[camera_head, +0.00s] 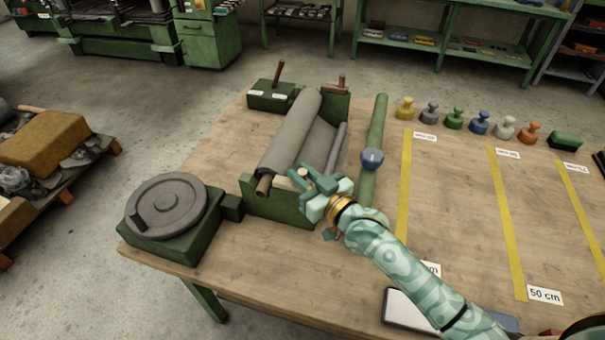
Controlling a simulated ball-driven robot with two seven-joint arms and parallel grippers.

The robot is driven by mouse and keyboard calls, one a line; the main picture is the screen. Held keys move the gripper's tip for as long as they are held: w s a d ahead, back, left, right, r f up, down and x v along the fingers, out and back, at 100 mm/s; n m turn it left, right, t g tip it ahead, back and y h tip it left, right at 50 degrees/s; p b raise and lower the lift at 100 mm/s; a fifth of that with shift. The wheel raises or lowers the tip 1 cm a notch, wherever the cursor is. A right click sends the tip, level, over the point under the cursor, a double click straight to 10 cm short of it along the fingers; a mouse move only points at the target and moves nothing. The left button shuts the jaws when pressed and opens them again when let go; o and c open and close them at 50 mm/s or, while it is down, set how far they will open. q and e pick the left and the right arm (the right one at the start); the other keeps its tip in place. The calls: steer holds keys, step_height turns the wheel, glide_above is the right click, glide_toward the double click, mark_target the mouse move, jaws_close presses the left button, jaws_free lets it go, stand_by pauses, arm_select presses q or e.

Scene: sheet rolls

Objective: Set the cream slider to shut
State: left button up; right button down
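A small cream piece (303,173), which looks like the cream slider, shows at the near end of the green roll machine (279,206). My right gripper (312,181) is at this near end, with its teal fingers right by the cream piece. The fingers partly cover the piece and the machine's near right corner. I cannot tell whether they touch the piece or are closed on it. The slider's track and its end marks are not readable. My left gripper is not in view.
A grey sheet roll (291,132) lies in the machine. A round grey dial (166,205) on a green base is at left. Several coloured knobs line the table's back. Yellow strips (507,222) mark the right side.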

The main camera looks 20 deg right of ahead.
mark_target(282, 181)
steer(key=shift+w+a+r, duration=0.1)
steer(key=shift+w+a, duration=0.05)
steer(key=w+a, duration=0.1)
steer(key=a+p, duration=0.1)
steer(key=w+a, duration=0.1)
steer(key=a, duration=0.1)
steer(key=shift+w, duration=0.35)
steer(key=c, duration=1.5)
jaws_free()
steer(key=shift+o, duration=0.8)
steer(key=shift+w+a, duration=0.1)
steer(key=shift+a, duration=0.1)
steer(key=shift+s+d+p, duration=0.25)
steer(key=shift+s+p, duration=0.05)
steer(key=shift+s, duration=0.15)
steer(key=p+v, duration=0.2)
steer(key=v, duration=1.3)
steer(key=shift+s, duration=0.15)
